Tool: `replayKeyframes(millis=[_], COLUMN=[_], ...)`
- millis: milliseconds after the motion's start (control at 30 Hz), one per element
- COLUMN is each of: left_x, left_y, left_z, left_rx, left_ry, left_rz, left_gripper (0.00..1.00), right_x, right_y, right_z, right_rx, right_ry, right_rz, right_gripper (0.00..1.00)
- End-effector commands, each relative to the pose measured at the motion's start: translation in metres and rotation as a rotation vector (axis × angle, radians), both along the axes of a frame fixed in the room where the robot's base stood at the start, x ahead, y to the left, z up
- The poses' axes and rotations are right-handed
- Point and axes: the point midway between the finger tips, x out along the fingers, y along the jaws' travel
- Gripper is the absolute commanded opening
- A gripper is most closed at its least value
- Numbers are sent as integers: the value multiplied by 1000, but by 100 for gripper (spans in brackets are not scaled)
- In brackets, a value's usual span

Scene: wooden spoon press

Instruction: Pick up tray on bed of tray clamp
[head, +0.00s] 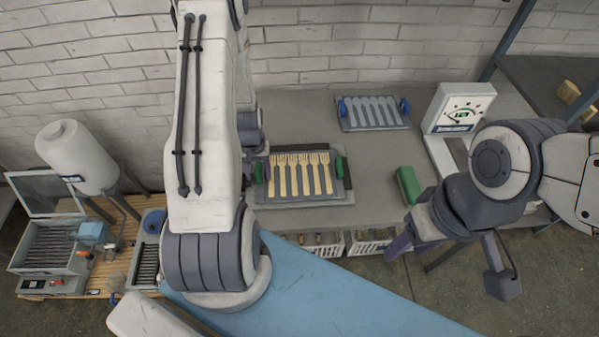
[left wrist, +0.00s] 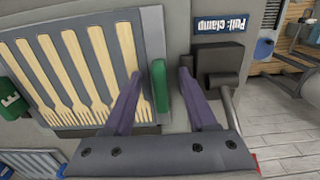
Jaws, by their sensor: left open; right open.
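The tray (head: 305,198) is grey, with several pale wooden forks and green end handles. It lies on the grey bed of the tray clamp (head: 322,148), on the worktable. In the left wrist view the tray (left wrist: 155,35) fills the left side. Its near green handle (left wrist: 159,88) shows between the purple fingers of my left gripper (left wrist: 157,62). These fingers are open, one over the tray's edge and one beyond the handle; contact cannot be told. My left arm hides this gripper in the head view. My right gripper (head: 410,240) is open and empty, low at the right.
A black clamp block (left wrist: 220,62) under a "Pull: clamp" label stands close beside my left gripper. A blue-handled tray (head: 373,126) lies at the back. A green block (head: 408,186) and a white dial device (head: 461,104) are at the right. White baskets (head: 370,244) sit below.

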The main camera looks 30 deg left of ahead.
Motion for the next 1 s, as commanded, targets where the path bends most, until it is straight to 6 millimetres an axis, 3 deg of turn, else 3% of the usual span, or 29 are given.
replayKeyframes(millis=[200,233,367,400,1000], left_x=[0,0,0,0,0], left_y=[0,0,0,0,0], left_z=[-2,-2,-1,-1,-1], left_rx=[1,1,1,1,1], left_ry=[-1,-1,-1,-1,-1], left_rz=[0,0,1,0,0], left_gripper=[57,54,4,0,0], right_x=[0,0,0,0,0], right_y=[0,0,0,0,0], right_z=[0,0,0,0,0], right_rx=[0,0,0,0,0], right_ry=[0,0,0,0,0], right_rz=[0,0,0,0,0], right_gripper=[50,50,50,50,50])
